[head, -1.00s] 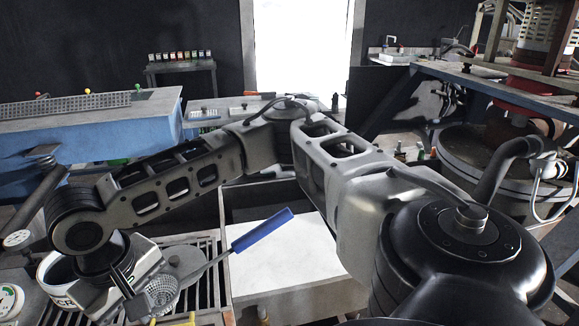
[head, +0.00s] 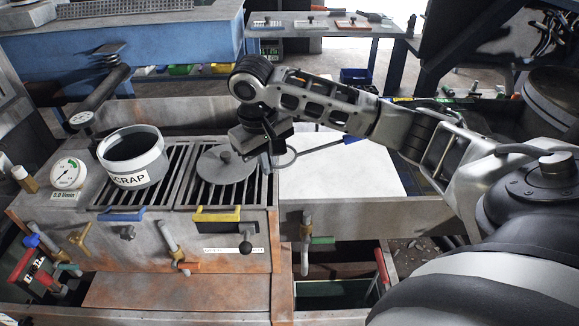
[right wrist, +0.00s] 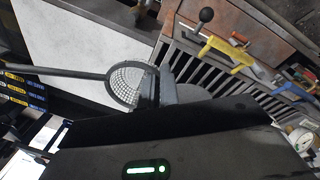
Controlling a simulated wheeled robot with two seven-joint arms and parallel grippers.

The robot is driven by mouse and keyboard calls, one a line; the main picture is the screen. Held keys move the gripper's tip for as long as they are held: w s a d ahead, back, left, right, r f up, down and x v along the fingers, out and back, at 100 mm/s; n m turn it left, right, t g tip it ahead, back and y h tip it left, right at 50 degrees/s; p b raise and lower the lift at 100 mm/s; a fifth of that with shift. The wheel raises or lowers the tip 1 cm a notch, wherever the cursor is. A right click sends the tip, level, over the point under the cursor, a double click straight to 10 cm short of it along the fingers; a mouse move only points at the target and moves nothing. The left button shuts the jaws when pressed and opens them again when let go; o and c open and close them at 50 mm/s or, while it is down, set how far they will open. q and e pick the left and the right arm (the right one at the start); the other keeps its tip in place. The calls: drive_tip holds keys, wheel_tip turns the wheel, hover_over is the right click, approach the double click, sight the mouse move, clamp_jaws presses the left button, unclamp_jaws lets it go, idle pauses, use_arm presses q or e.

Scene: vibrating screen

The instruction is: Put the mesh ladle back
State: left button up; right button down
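The mesh ladle is held by my right gripper (head: 272,158), above the right edge of the grated hob. In the head view its blue handle (head: 352,139) points right, partly hidden by my right arm. In the right wrist view its round mesh bowl (right wrist: 127,84) lies right beside the fingers (right wrist: 163,88), and the dark shaft (right wrist: 55,72) runs left. The fingers look closed at the bowl's rim; the exact contact is hard to see. My left gripper is not in view.
A white SCRAP pot (head: 134,157) stands on the left grate, and a round grey lid (head: 222,170) lies on the right grate. A white panel (head: 345,175) to the right is bare. A blue machine (head: 150,42) and a table (head: 325,28) stand behind.

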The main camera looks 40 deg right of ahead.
drive_tip(key=w+d+f, duration=0.1)
drive_tip(key=d, duration=0.1)
drive_tip(key=w+d+f, duration=0.1)
drive_tip(key=d, duration=0.1)
drive_tip(key=w+d+f, duration=0.1)
drive_tip(key=d, duration=0.1)
drive_tip(key=shift+f, duration=0.2)
hover_over(288, 180)
drive_tip(key=a, duration=0.1)
drive_tip(key=f+b, duration=0.1)
drive_tip(key=f, duration=0.3)
drive_tip(key=shift+s+f, duration=0.15)
drive_tip(key=shift+s, duration=0.05)
drive_tip(key=shift+w+d+f, duration=0.1)
drive_tip(key=shift+d+f, duration=0.05)
drive_tip(key=shift+f, duration=0.85)
drive_tip(key=shift+w+d+f, duration=0.1)
drive_tip(key=shift+d+f, duration=0.05)
drive_tip(key=shift+f, duration=0.8)
drive_tip(key=shift+s, duration=0.1)
drive_tip(key=c, duration=2)
unclamp_jaws()
drive_tip(key=shift+f, duration=0.1)
drive_tip(key=o, duration=0.4)
drive_tip(key=shift+c, duration=0.2)
